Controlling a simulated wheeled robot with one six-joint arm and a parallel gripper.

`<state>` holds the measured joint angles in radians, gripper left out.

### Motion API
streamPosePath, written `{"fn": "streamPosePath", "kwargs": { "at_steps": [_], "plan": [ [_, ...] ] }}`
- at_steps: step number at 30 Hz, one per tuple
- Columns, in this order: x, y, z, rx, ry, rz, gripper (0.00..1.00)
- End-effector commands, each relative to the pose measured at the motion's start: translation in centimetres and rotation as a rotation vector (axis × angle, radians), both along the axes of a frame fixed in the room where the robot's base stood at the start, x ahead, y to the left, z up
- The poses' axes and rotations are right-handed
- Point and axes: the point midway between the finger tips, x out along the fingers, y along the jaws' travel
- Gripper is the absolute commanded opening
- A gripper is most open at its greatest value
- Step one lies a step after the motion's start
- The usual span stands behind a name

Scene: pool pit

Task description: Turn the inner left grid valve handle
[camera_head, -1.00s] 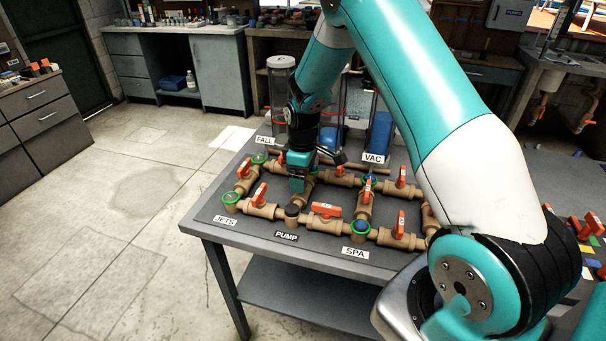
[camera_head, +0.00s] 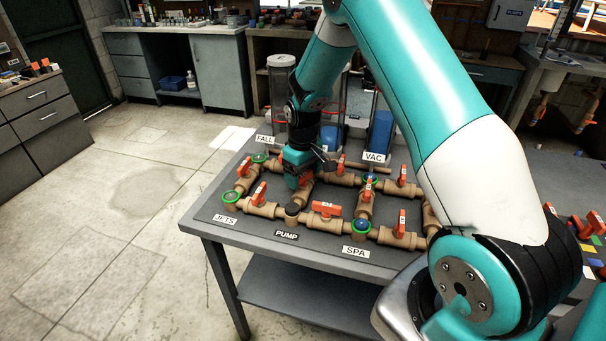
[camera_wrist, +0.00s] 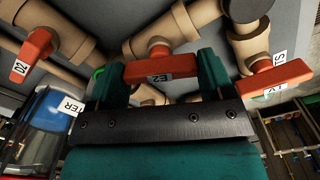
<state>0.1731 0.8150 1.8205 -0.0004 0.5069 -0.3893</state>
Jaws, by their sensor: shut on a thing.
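The inner left grid valve handle, red with a white E2 label, shows in the wrist view (camera_wrist: 178,69). It lies between the two teal fingers of my gripper (camera_wrist: 162,73), which is shut on it. In the head view my gripper (camera_head: 297,180) is low over the pipe grid on the left, between the JETS and PUMP corner and the back pipe.
The tan pipe grid lies on a grey table (camera_head: 205,222). Other red handles are close by: D2 (camera_wrist: 35,54) and another labelled one (camera_wrist: 280,78) in the wrist view, and a front one (camera_head: 325,208) in the head view. Clear canisters (camera_head: 280,95) stand behind the grid.

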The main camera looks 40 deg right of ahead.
Motion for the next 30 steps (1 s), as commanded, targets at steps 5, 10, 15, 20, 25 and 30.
{"fn": "streamPosePath", "kwargs": {
  "at_steps": [5,10,15,20,25,30],
  "plan": [
    [0.06,-0.09,0.05,-0.003,-0.003,-0.167,0.51],
    [0.07,-0.08,0.08,-0.003,-0.002,-0.328,0.51],
    [0.09,-0.07,0.1,-0.002,-0.003,-0.489,0.51],
    [0.1,-0.06,0.11,-0.002,-0.004,-0.641,0.51],
    [0.11,-0.05,0.12,-0.001,-0.005,-0.795,0.51],
    [0.13,-0.03,0.13,-0.001,-0.005,-0.927,0.51]
  ]
}}
